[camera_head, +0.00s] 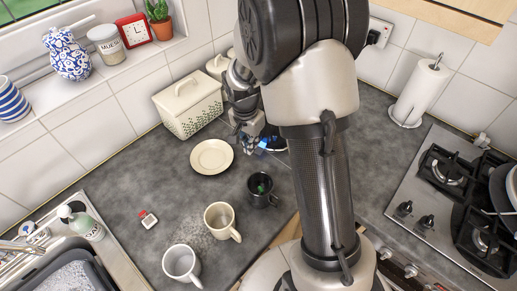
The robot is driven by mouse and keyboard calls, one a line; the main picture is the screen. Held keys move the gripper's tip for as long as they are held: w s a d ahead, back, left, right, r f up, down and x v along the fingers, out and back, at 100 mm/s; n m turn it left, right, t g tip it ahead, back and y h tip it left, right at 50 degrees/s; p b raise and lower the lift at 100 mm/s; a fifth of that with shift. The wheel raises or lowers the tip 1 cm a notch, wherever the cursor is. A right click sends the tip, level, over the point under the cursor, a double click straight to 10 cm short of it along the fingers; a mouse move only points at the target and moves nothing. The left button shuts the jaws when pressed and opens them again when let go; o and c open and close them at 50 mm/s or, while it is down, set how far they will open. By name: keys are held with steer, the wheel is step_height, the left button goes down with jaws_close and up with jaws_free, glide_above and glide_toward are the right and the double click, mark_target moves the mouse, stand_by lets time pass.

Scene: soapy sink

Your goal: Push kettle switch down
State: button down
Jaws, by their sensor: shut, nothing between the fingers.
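The kettle (270,145) is mostly hidden behind my arm. Only a small dark part with a blue, glassy glow shows, just below my gripper at the back of the grey worktop. Its switch cannot be made out. My gripper (247,133) points down beside this blue part, on its left and above it. It is shut and holds nothing. I cannot tell whether the fingers touch the kettle.
A cream plate (211,157) and a black mug (262,200) stand close to the gripper. A cream bin (190,108) stands behind the plate. Two pale mugs (221,221) are nearer the front. A gas hob (440,205) and paper roll (420,92) are at right.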

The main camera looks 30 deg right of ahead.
step_height(320, 180, up, 8)
steer(key=shift+s+a+f, duration=0.2)
steer(key=shift+a+f, duration=0.05)
steer(key=shift+a, duration=0.1)
stand_by(0.5)
